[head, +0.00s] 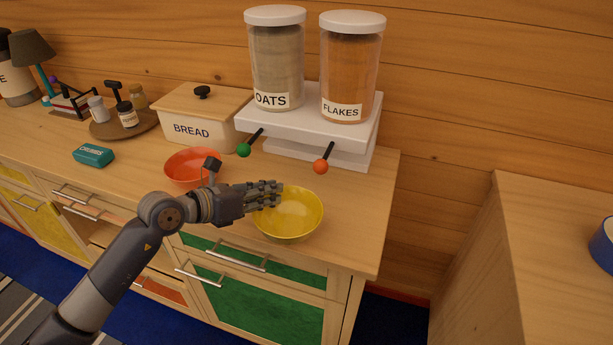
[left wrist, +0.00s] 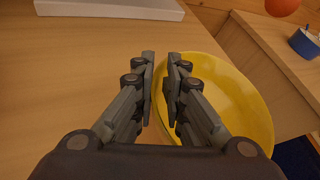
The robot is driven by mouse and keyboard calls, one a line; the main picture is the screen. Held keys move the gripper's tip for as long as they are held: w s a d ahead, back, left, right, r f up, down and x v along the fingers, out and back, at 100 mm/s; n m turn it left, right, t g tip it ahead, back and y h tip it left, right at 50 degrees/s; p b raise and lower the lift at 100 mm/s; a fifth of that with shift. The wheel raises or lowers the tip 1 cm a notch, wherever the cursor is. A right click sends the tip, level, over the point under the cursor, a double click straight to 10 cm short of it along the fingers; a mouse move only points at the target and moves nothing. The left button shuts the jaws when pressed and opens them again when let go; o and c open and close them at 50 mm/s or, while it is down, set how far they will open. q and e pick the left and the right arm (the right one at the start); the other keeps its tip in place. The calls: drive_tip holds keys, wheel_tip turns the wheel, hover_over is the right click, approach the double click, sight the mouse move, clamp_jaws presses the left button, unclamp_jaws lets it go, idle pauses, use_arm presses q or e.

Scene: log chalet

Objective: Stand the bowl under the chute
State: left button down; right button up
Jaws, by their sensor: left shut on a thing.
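A yellow bowl (head: 289,214) is upright at the front right of the counter. My left gripper (head: 277,194) is at its left rim. In the left wrist view the yellow bowl (left wrist: 228,95) fills the right side, and the fingers of my left gripper (left wrist: 164,88) are closed on its near rim. The dispenser (head: 309,117) stands behind, with an oats jar (head: 276,62) and a flakes jar (head: 351,70). A green knob (head: 243,150) and an orange knob (head: 320,166) stick out in front. The chutes cannot be made out. My right gripper is out of view.
A red-orange bowl (head: 190,166) stands left of the yellow one, partly behind my arm. A bread box (head: 192,130) is behind it. A teal box (head: 94,155) and a round tray (head: 104,129) are further left. Bare counter lies right of the yellow bowl, up to the counter's right edge.

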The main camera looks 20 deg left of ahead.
use_arm(q)
drive_tip(key=w+d, duration=0.1)
drive_tip(key=w, duration=0.1)
drive_tip(key=w+d+p, duration=0.1)
drive_tip(key=w, duration=0.1)
drive_tip(key=w+d, duration=0.2)
drive_tip(key=shift+w+r, duration=0.15)
drive_tip(key=shift+w, duration=0.1)
drive_tip(key=shift+w+d+r+p, duration=0.1)
drive_tip(key=shift+w+d+p, duration=0.15)
drive_tip(key=shift+w+d, duration=0.25)
drive_tip(key=shift+w+d+p, duration=0.25)
drive_tip(key=shift+w, duration=0.35)
drive_tip(key=shift+w+d+f, duration=0.15)
drive_tip(key=shift+w+f, duration=0.1)
drive_tip(key=shift+f, duration=0.65)
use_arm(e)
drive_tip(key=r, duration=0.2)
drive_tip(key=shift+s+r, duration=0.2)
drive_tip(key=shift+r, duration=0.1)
use_arm(q)
drive_tip(key=shift+f, duration=0.1)
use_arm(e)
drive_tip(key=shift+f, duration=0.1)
